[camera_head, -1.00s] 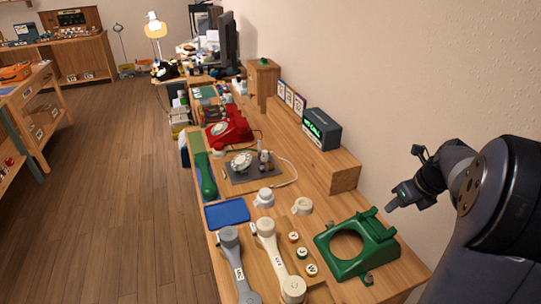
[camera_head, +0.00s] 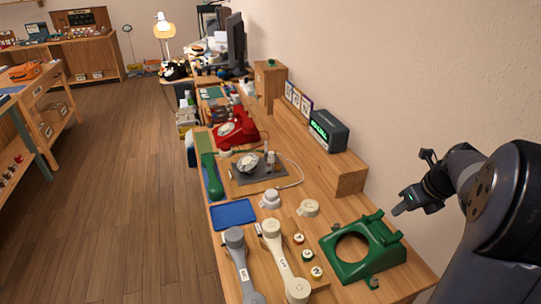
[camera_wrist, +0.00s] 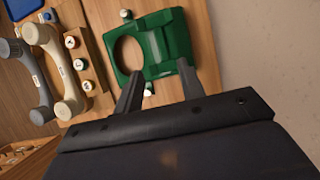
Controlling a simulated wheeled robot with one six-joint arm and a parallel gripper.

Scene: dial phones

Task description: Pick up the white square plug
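I cannot make out a plainly square white plug. A pale cord (camera_head: 301,172) curves out beside the dial on the grey plate, and any plug on it is too small to tell. Three small round pale-topped pieces lie in a row, with the nearest (camera_head: 317,271) beside the green phone shell (camera_head: 389,257). They also show in the wrist view (camera_wrist: 79,64). My gripper (camera_head: 401,209) hangs right of the green shell, above the bench. In the wrist view, its fingers (camera_wrist: 162,68) are spread with nothing between them, over the shell's edge.
Grey (camera_head: 238,262) and cream (camera_head: 275,255) handsets lie at the bench's front left. A blue tray (camera_head: 233,214), two pale round caps (camera_head: 309,208), and a red phone (camera_head: 236,130) stand farther back. A raised wooden shelf (camera_head: 340,176) runs along the wall.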

